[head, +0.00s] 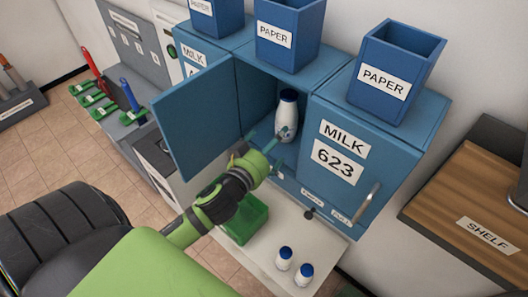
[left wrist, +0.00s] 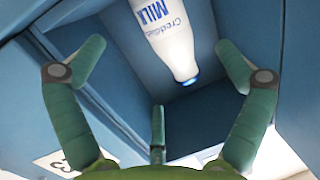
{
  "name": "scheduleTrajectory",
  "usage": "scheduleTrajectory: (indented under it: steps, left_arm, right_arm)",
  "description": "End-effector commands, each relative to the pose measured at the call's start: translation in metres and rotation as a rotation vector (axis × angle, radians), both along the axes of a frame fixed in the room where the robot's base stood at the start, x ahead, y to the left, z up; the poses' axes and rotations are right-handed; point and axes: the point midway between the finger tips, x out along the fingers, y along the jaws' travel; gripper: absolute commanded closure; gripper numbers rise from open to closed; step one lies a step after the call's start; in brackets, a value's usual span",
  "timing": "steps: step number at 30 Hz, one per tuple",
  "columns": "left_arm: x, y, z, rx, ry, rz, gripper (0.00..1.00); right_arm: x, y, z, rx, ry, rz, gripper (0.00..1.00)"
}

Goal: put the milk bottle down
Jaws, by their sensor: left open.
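A white milk bottle (head: 287,116) with a dark blue cap stands in the open blue compartment at the middle of the mailbox. In the left wrist view the bottle (left wrist: 167,38) appears upside down, with its cap lowest. My left gripper (head: 279,148) is at the compartment's front, by the lower part of the bottle. In the left wrist view its fingers (left wrist: 160,62) are spread wide, and the bottle shows beyond and between them, with gaps on both sides. My right gripper is not in view.
The compartment's blue door (head: 198,115) stands open at the left. A closed box marked MILK 623 (head: 332,185) is at the right. Two more bottles (head: 284,258) stand on a white ledge (head: 325,240) below, beside a green bin (head: 245,220). A wooden shelf (head: 470,195) is far right.

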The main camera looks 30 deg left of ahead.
Motion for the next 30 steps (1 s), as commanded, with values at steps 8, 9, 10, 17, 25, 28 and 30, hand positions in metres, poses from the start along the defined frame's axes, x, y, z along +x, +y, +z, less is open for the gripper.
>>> scheduleTrajectory:
  steps: [8,9,10,17,25,28,30]
  left_arm:
    - [-0.035,-0.002,0.004,-0.002,0.000,0.000,0.00]
    - [-0.037,-0.002,0.005,-0.002,0.000,0.000,0.00]
    - [-0.038,-0.002,0.005,-0.001,0.000,0.001,0.00]
    - [-0.040,-0.002,0.007,0.000,-0.001,0.001,0.00]
    - [-0.044,0.002,-0.004,0.007,0.057,0.037,0.00]
    - [-0.054,0.008,-0.026,0.020,0.176,0.089,0.00]
    - [-0.067,0.009,-0.047,0.033,0.295,0.117,0.00]
  right_arm:
    - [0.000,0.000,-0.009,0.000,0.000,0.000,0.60]
    - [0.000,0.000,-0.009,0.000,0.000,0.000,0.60]
    - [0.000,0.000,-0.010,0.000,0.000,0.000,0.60]
    - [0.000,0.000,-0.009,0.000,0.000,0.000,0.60]
    - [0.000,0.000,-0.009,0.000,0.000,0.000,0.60]
    - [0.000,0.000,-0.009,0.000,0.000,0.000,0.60]
    - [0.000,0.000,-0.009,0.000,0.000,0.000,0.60]
